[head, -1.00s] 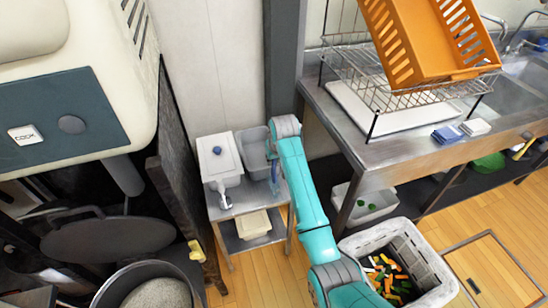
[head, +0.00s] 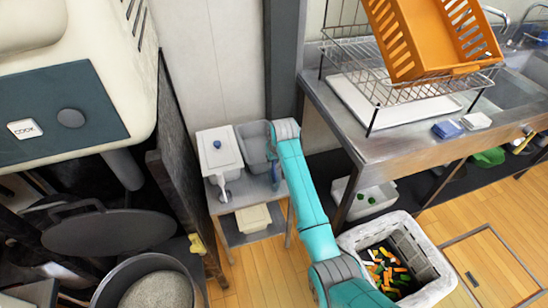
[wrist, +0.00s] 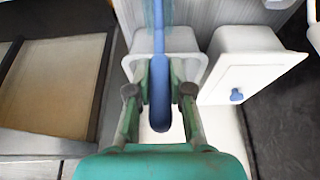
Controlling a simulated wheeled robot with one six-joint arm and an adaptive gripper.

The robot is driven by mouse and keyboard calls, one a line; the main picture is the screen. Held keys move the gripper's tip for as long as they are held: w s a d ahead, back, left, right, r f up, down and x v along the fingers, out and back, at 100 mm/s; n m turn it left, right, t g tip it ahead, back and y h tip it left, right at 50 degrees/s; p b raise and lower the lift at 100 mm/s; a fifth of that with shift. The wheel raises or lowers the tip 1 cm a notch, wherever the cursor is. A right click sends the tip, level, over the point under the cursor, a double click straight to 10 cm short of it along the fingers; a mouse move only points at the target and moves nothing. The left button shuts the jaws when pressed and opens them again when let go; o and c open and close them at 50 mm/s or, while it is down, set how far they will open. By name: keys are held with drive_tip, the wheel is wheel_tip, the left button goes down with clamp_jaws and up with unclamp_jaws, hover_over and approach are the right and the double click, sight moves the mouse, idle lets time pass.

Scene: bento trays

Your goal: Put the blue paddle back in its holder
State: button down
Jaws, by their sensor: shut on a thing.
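My gripper (wrist: 160,88) is shut on the blue paddle (wrist: 160,105), with a finger on each side of its handle in the wrist view. The paddle's paler shaft runs away toward the top of that view, and its far end is out of frame. In the head view my gripper (head: 275,166) is at the right side of the small steel stand, beside a grey bin (head: 251,130); the paddle (head: 276,178) shows only as a small blue strip. I cannot make out the paddle's holder with certainty.
A white lidded box (head: 214,140) with a blue knob stands left of the grey bin on the stand (head: 247,195). A dark panel (head: 178,160) borders the left; the steel counter (head: 375,165) is right. A crate of scraps (head: 425,240) sits on the floor.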

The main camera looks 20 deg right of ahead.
drive_tip(key=shift+f, duration=1.5)
drive_tip(key=shift+c, duration=2.1)
unclamp_jaws()
drive_tip(key=shift+r, duration=5)
